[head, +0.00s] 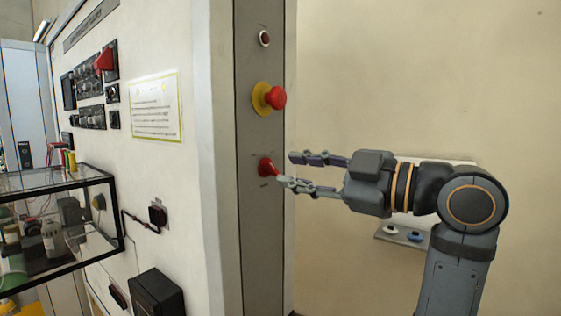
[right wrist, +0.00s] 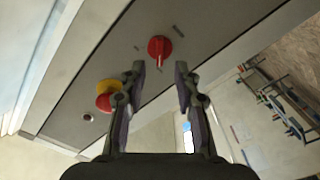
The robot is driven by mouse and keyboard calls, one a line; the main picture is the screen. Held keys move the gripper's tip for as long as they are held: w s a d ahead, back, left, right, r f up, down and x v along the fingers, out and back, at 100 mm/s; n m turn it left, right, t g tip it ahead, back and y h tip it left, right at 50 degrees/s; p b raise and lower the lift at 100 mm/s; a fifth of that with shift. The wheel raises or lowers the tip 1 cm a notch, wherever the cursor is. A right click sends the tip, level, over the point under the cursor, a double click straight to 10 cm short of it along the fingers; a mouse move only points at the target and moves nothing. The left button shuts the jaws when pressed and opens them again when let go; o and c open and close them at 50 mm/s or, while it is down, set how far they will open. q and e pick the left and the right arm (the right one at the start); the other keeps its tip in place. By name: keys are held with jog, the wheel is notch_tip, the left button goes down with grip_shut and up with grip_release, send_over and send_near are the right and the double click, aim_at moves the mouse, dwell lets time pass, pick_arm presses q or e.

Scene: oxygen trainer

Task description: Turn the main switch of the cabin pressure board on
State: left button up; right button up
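The red rotary switch (head: 265,167) sits low on the narrow grey panel (head: 262,220) in the head view, with small labels above and below it. In the right wrist view the red switch (right wrist: 159,46) shows its handle bar pointing toward my gripper's side of the picture. My right gripper (head: 288,170) is open and empty, its two fingers pointing at the switch. In the right wrist view the switch lies just beyond the gap between the fingertips (right wrist: 160,72). Contact cannot be told. My left gripper is not in view.
A red mushroom button on a yellow base (head: 264,97) sits above the switch, with a small red round button or lamp (head: 264,38) higher up. A white cabinet face with black controls (head: 97,90) stands left, before it a black-framed glass case (head: 60,225).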

aim_at(273, 167)
jog(key=shift+p+x, duration=0.35)
jog(key=shift+x, duration=1.65)
jog(key=shift+f, duration=0.1)
grip_shut()
